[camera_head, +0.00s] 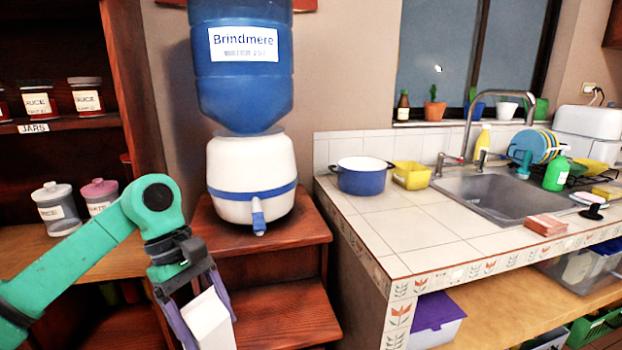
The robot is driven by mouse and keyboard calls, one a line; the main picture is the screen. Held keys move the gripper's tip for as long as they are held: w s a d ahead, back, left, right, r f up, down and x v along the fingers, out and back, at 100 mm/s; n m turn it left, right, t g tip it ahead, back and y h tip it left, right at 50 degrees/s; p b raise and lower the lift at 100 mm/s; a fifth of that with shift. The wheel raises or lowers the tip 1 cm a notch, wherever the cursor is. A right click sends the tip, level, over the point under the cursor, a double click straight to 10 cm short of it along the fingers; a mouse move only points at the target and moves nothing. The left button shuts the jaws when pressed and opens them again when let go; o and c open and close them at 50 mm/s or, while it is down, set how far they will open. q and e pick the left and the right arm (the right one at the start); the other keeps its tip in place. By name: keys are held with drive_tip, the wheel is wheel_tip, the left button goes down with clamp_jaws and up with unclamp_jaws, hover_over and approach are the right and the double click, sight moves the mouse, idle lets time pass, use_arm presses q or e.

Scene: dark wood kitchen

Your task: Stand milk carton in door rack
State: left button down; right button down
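My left gripper (205,312) hangs at the bottom of the head view, left of centre, pointing down. Its two purple-grey fingers are on either side of a plain white carton (210,324), and it is shut on it. The carton is tilted, and its lower part is cut off by the picture's bottom edge. No door rack or fridge shows in this view. My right gripper is out of view.
A water dispenser (251,178) with a blue bottle stands on a stepped wooden stand (290,232) just beyond the gripper. Shelves with jars (60,208) are at left. A tiled counter (405,235) with a blue pot (362,180) and sink (505,195) is at right.

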use_arm(q)
drive_tip(key=s+f+m+g+y, duration=0.2)
drive_tip(key=s+f+m+y, duration=0.25)
drive_tip(key=f+m, duration=0.8)
drive_tip(key=r+p, duration=0.1)
drive_tip(key=p, duration=0.3)
drive_tip(key=r+p, duration=0.1)
drive_tip(key=p, duration=0.3)
drive_tip(key=r+p, duration=0.2)
drive_tip(key=p, duration=0.2)
drive_tip(key=shift+s+a+n+h, duration=0.25)
drive_tip(key=shift+s+a+n, duration=0.05)
drive_tip(key=shift+n, duration=0.05)
